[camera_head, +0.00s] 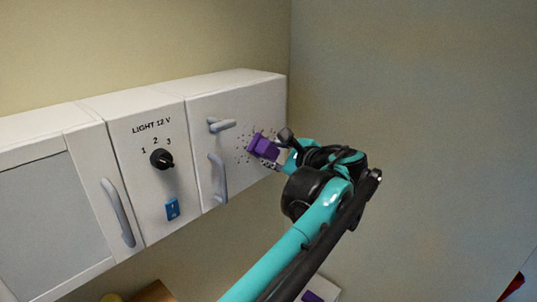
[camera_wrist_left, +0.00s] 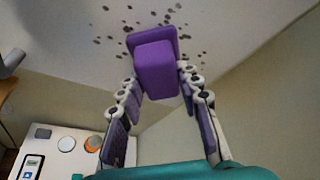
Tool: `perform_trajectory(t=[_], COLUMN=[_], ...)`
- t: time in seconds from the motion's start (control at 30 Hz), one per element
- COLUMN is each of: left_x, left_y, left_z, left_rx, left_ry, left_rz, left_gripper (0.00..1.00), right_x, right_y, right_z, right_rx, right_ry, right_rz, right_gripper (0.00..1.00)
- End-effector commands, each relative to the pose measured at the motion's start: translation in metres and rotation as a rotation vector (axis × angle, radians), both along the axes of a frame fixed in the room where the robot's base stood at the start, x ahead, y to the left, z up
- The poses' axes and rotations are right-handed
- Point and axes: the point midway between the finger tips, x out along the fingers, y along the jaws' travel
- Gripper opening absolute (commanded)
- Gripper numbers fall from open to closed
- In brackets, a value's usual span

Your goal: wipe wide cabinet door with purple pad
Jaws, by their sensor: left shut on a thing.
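The wide cabinet door (camera_head: 230,120) is white, at the right end of a wall cabinet row, with grey handles. Dark specks are scattered on its right part and also show on the white surface in the left wrist view (camera_wrist_left: 110,38). The purple pad (camera_head: 262,147) is at the specks, touching or very near the door; I cannot tell which. My left gripper (camera_head: 276,152) is shut on the pad, seen between its fingers in the left wrist view (camera_wrist_left: 157,72). Some specks are hidden behind the pad. My right gripper is not in view.
A middle panel (camera_head: 135,170) carries a black rotary knob (camera_head: 161,158) and a blue switch (camera_head: 172,208). A grey-fronted door (camera_head: 45,220) is at the left. Bare wall (camera_head: 420,110) lies right of the cabinet. The left wrist view shows a white unit with round knobs (camera_wrist_left: 60,155).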

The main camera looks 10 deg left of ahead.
Motion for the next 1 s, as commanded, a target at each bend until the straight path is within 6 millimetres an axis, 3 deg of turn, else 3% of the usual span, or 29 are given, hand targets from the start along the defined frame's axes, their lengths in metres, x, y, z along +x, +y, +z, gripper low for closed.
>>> perform_trajectory(t=[1.0], left_x=[0.06], left_y=[-0.037], left_z=[0.002], left_rx=[0.001], left_ry=[-0.001], left_rz=[0.001], left_gripper=[0.11], right_x=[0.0], right_y=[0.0], right_z=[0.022], right_rx=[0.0], right_ry=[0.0], right_rz=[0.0], right_gripper=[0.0])
